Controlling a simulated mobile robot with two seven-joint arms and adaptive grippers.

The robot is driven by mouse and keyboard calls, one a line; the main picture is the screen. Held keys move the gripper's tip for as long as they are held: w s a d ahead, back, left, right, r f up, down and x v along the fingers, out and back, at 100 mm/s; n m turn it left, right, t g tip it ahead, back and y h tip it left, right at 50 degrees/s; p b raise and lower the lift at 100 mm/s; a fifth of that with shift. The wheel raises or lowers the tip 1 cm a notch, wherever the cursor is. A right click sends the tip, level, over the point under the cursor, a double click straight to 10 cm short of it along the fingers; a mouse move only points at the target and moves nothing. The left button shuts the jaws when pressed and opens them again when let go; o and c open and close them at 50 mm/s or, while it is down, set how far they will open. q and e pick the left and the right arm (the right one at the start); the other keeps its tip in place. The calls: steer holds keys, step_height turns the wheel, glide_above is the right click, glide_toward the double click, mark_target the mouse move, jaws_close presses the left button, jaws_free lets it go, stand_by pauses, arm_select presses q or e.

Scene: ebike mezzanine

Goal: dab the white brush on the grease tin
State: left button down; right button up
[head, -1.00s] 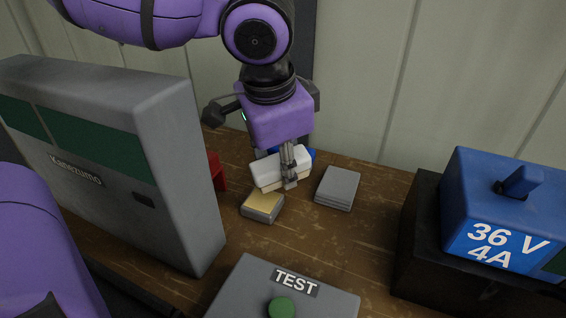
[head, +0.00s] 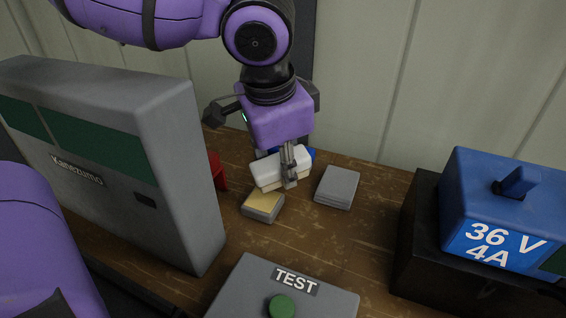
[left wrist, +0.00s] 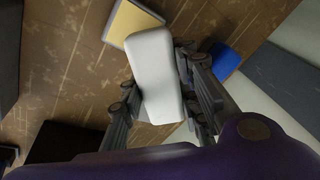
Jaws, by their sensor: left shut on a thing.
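The white brush (head: 281,165) is a white block with a tan underside, held in my left gripper (head: 289,170). In the left wrist view the white brush (left wrist: 154,72) sits between the two fingers of my left gripper (left wrist: 160,90). The grease tin (head: 263,206) is a low grey box with a yellowish top, on the bench just in front of and below the brush. In the left wrist view the grease tin (left wrist: 128,22) shows at the brush's far end. I cannot tell whether brush and tin touch. My right gripper is not in view.
A grey flat box (head: 338,187) lies right of the brush. A red object (head: 217,170) and a blue object (head: 308,155) are partly hidden nearby. A grey Kanezumo cabinet (head: 110,160) stands left, a TEST box (head: 285,292) in front, a blue charger (head: 505,215) right.

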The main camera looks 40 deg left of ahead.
arm_select(q)
steer(key=shift+f+b, duration=0.3)
steer(key=shift+f, duration=0.3)
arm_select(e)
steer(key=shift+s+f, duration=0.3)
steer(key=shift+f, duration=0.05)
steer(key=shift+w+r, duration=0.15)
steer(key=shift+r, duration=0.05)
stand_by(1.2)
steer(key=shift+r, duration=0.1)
arm_select(q)
step_height(320, 180, up, 4)
steer(key=p, duration=0.3)
steer(key=shift+r+p, duration=0.1)
steer(key=shift+p, duration=0.3)
steer(key=shift+r+p, duration=1.2)
steer(key=shift+r, duration=0.25)
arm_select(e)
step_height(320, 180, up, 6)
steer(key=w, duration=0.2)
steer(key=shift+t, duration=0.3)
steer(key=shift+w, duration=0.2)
